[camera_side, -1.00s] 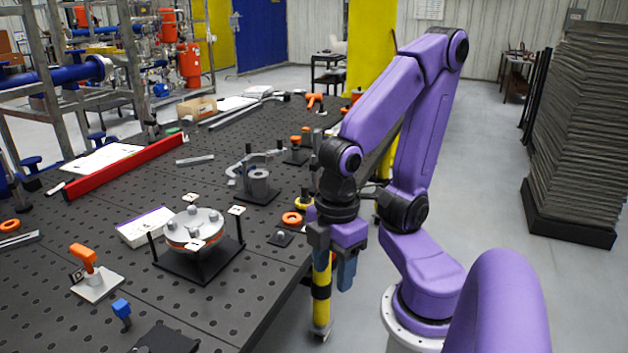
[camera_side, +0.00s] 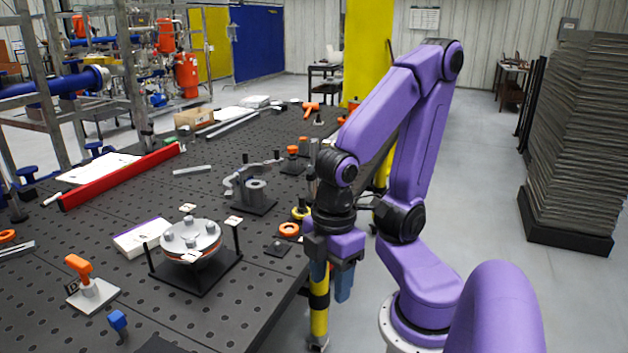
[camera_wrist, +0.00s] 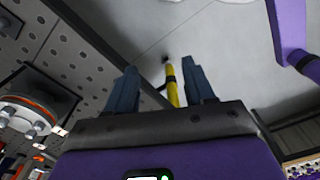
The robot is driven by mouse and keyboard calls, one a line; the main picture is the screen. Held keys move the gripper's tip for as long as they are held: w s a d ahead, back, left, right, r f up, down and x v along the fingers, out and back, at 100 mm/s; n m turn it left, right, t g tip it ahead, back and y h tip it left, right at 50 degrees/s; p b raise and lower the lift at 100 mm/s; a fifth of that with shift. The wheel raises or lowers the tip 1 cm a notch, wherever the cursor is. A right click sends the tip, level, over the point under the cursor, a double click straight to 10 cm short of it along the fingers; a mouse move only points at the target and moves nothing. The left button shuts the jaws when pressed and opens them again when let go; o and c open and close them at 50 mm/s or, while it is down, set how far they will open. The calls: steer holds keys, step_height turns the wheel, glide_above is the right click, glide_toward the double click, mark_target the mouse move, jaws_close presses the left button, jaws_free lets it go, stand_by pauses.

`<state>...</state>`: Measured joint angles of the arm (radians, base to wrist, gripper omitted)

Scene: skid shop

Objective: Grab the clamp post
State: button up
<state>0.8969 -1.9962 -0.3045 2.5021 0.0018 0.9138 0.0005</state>
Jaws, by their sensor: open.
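My gripper (camera_side: 330,284) hangs open and empty beyond the table's right edge, with its fingers pointing down. In the wrist view, the two blue-grey fingers (camera_wrist: 162,74) stand well apart with nothing held. I cannot tell for certain which piece is the clamp post. One upright candidate is a grey cylinder with a curved arm (camera_side: 256,190) on a black plate, left of my gripper. Another is an orange-handled piece (camera_side: 80,268) on a pale plate at the table's front left. Both are apart from my gripper.
A yellow and black leg (camera_side: 319,318) stands below my gripper, and shows between the fingers in the wrist view (camera_wrist: 172,88). A bolted round flange (camera_side: 190,238) sits on a black stand. An orange ring (camera_side: 289,230) lies near the table (camera_side: 235,310) edge.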

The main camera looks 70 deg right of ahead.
steer(key=shift+o, duration=0.2)
steer(key=n+h, duration=0.5)
steer(key=h, duration=0.9)
glide_toward(311, 177)
steer(key=x, duration=0.9)
steer(key=shift+w+a, duration=0.1)
steer(key=shift+x, duration=3.1)
steer(key=shift+w, duration=0.15)
jaws_close()
